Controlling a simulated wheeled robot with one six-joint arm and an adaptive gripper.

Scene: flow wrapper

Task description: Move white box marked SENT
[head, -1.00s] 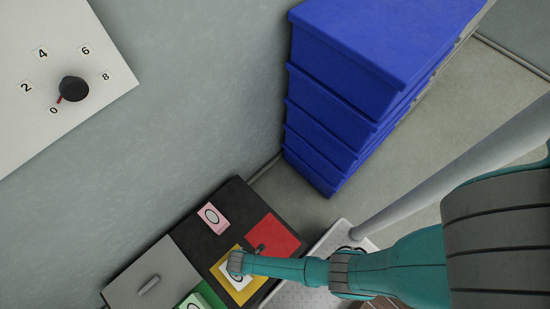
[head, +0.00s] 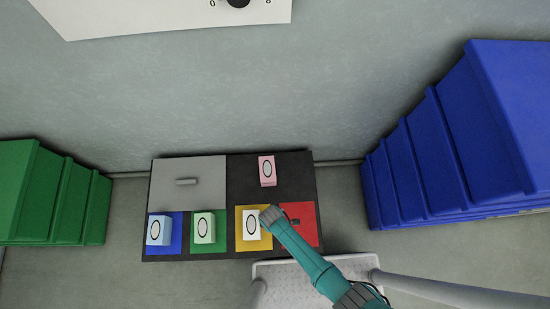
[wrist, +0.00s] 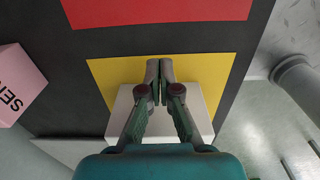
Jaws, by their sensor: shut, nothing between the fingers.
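A white box (head: 251,225) with a black oval mark stands on the yellow square (head: 239,242) of the dark table. In the wrist view the white box (wrist: 203,112) sits under and behind my fingers, partly covered by them; no wording on it can be read. My gripper (wrist: 160,80) is shut and empty, its fingertips over the yellow square just beyond the box. I cannot tell whether the fingers touch the box.
A pink box (head: 267,171), lettered "SEN..." in the wrist view (wrist: 14,84), lies behind. A pale green box (head: 204,227) and a pale blue box (head: 159,230) stand left on coloured squares. A grey handled panel (head: 188,184) is behind them. Green crates (head: 50,195) and blue crates (head: 440,150) flank the table.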

